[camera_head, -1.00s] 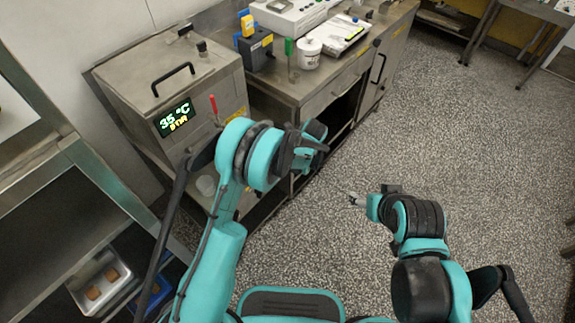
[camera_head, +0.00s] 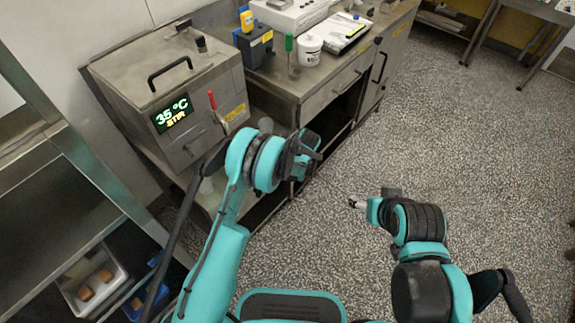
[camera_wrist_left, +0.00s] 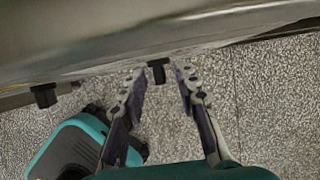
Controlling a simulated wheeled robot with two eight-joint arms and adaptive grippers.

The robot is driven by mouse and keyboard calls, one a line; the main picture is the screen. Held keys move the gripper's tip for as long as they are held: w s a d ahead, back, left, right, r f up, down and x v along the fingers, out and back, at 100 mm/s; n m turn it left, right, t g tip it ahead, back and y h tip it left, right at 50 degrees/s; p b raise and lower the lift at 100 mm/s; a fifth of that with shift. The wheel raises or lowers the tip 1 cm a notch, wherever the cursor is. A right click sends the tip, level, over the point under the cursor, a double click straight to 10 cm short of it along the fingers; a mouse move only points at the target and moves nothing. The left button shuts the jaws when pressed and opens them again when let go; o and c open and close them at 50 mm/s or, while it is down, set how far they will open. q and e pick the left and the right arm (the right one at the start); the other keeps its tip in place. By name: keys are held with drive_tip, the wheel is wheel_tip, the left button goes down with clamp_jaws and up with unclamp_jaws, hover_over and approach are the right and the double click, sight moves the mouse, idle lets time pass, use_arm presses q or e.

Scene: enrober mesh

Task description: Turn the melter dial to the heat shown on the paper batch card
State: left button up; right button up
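The melter (camera_head: 165,85) is a steel box at upper left in the head view. Its green display (camera_head: 172,113) reads 35 °C with STIR below. A red-handled lever (camera_head: 212,101) is on its front. I cannot make out a dial in the head view. A white sheet-like item (camera_head: 345,30) lies on the counter; I cannot tell whether it is the batch card. My left gripper (camera_head: 306,152) is in front of the counter, right of the melter. In the left wrist view it (camera_wrist_left: 160,77) is open and empty, below a steel edge. My right gripper (camera_head: 357,204) hangs over the floor, its finger gap unclear.
The steel counter (camera_head: 320,83) holds a white tub (camera_head: 309,50), a green-handled tool (camera_head: 289,43) and a yellow-and-blue device (camera_head: 254,45). Black stubs (camera_wrist_left: 157,71) sit under the steel edge in the wrist view. A shelf rack (camera_head: 60,220) stands at left. The floor at right is clear.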

use_arm(q)
clamp_jaws()
drive_tip(key=t+h, duration=0.2)
drive_tip(key=t, duration=0.1)
drive_tip(key=s+n+t+h, duration=0.1)
drive_tip(key=shift+s+a+f, duration=0.1)
drive_tip(key=shift+a+f, duration=0.1)
drive_tip(key=shift+a, duration=0.2)
drive_tip(key=shift+o, duration=0.6)
unclamp_jaws()
drive_tip(key=shift+r, duration=0.1)
